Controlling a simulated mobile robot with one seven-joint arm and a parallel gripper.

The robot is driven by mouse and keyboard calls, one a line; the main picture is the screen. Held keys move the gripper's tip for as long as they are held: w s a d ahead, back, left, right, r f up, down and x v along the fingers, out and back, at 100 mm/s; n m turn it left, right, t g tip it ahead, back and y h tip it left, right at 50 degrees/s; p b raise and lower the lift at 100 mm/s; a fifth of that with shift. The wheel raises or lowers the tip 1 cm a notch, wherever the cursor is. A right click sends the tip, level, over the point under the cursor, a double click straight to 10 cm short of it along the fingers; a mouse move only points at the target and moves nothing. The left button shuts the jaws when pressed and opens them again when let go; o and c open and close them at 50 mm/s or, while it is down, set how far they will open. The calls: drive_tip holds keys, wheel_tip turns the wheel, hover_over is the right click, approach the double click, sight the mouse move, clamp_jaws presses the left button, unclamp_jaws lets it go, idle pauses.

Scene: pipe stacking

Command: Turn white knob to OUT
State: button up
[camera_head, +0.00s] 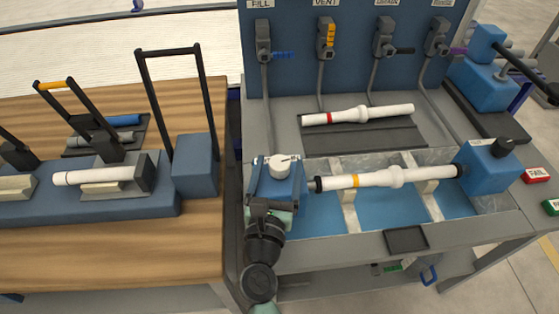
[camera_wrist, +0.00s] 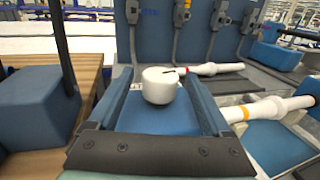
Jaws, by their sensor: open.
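The white knob (camera_head: 279,166) sits on top of a blue block (camera_head: 278,190) at the left end of the test trough. In the wrist view the white knob (camera_wrist: 159,85) stands upright between my two fingers, with a dark mark on its top at the right. My gripper (camera_head: 277,162) is open around the knob, with a finger apart from it on each side; it also shows in the wrist view (camera_wrist: 163,85). No OUT label can be read in either view. A white pipe with an orange band (camera_head: 385,179) lies in the trough, to the right of the knob block.
Another white pipe with a red band (camera_head: 358,115) lies on a dark mat behind. The blue panel (camera_head: 350,60) with several valves rises at the back. A wooden table (camera_head: 110,240) with blue fixtures and a tall black handle stands left. A blue block (camera_head: 489,167) closes the trough's right end.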

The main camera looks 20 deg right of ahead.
drive_tip(key=shift+w+d, duration=0.35)
drive_tip(key=shift+w, duration=0.25)
clamp_jaws()
